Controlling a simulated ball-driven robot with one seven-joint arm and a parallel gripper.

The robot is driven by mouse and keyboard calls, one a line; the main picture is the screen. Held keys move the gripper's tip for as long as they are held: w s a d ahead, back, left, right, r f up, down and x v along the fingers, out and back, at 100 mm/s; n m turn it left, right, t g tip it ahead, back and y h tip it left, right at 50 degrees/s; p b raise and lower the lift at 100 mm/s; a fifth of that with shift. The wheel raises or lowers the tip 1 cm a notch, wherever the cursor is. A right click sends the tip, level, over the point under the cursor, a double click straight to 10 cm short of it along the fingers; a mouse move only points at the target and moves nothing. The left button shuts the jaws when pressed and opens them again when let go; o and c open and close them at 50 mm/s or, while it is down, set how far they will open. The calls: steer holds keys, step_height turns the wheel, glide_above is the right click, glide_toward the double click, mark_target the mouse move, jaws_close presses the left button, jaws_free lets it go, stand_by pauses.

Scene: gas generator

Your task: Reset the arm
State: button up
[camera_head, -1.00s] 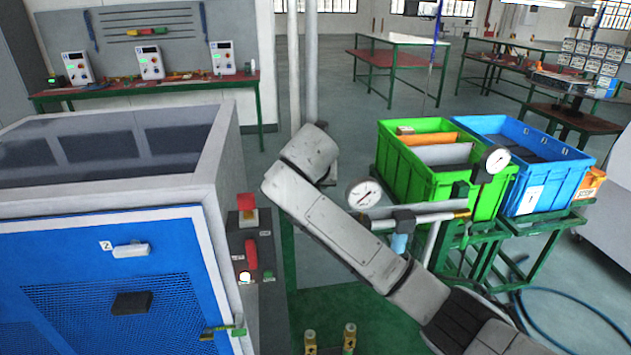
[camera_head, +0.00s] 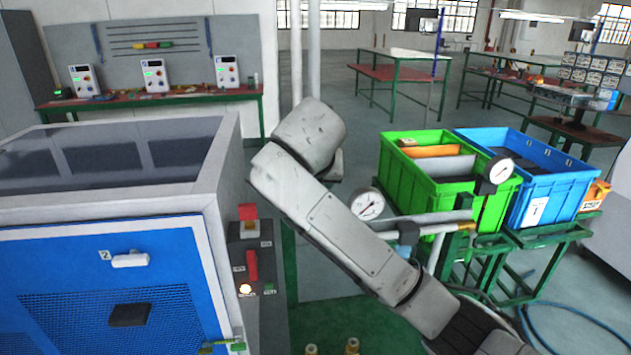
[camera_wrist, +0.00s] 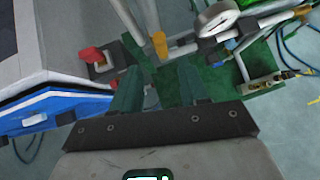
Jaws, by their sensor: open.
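My gripper (camera_wrist: 160,88) shows in the wrist view as two dark green fingers standing apart, with nothing between them. Beyond the fingers lie the green floor plate and pipes. In the head view my grey arm crosses the middle of the picture, between the blue-doored machine (camera_head: 110,262) and the crates. The gripper's fingers cannot be made out there.
The machine's control panel (camera_head: 252,262) with red switches is left of my arm. Pressure gauges (camera_head: 367,204) on pipes are close to its right. A green crate (camera_head: 430,200) and a blue crate (camera_head: 545,205) stand on green stands. A workbench (camera_head: 150,100) is behind.

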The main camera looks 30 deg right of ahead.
steer(key=shift+s+a+r, duration=0.25)
steer(key=shift+s+r, duration=0.15)
